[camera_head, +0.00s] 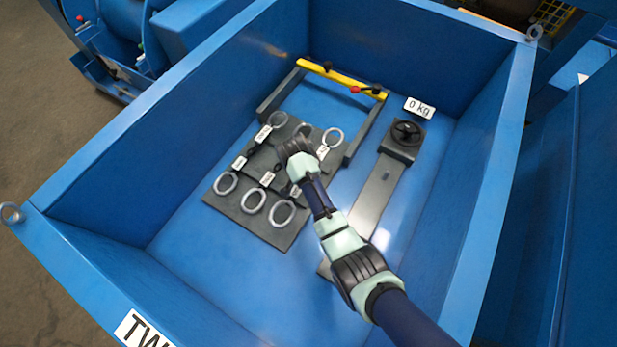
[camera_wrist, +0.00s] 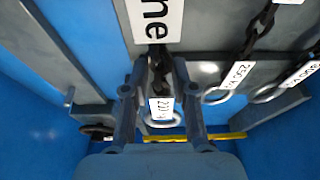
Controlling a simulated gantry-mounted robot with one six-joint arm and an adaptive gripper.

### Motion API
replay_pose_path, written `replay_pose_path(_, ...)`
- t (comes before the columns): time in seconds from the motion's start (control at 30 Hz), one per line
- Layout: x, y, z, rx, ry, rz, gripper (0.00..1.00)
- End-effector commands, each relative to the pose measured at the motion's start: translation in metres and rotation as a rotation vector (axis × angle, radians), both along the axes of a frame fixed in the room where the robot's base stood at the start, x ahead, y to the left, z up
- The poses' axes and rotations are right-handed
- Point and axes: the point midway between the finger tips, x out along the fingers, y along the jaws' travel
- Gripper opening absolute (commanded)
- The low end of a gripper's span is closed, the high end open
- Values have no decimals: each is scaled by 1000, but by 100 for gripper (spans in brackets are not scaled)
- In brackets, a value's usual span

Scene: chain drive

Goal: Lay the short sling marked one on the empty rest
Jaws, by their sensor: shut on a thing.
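The sling in my gripper (camera_wrist: 160,92) is a short dark chain with a pale ring (camera_wrist: 162,118) and a small white tag (camera_wrist: 162,107) that seems to read 220. My gripper is shut on this chain in the wrist view. A large white tag (camera_wrist: 155,20) above it ends in "ne"; its start is cut off. In the head view my gripper (camera_head: 297,150) is over the dark plate (camera_head: 215,203), its fingertips partly hidden by my arm. Other tagged slings lie to the left, with rings (camera_head: 226,183) and (camera_head: 253,201). I cannot tell which surface is the empty rest.
High blue crate walls (camera_head: 130,150) surround the workspace. A yellow bar (camera_head: 340,78) spans grey side rails at the back, with a red part (camera_head: 354,89) on it. A grey beam (camera_head: 372,190) with a black handwheel (camera_head: 407,131) lies right, near a "0 kg" sign (camera_head: 419,107).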

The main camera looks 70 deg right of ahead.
Motion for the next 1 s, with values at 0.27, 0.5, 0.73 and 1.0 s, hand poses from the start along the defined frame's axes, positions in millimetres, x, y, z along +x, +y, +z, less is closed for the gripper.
replay_pose_path(0.27, 1, -1, -11, -4, -3, 0, 0)
replay_pose_path(0.5, 1, -1, -50, -3, -2, 2, 0)
replay_pose_path(0.73, 1, -1, -50, -4, -3, 1, 0)
replay_pose_path(1.0, 0, 0, -54, 0, -1, 0, 41)
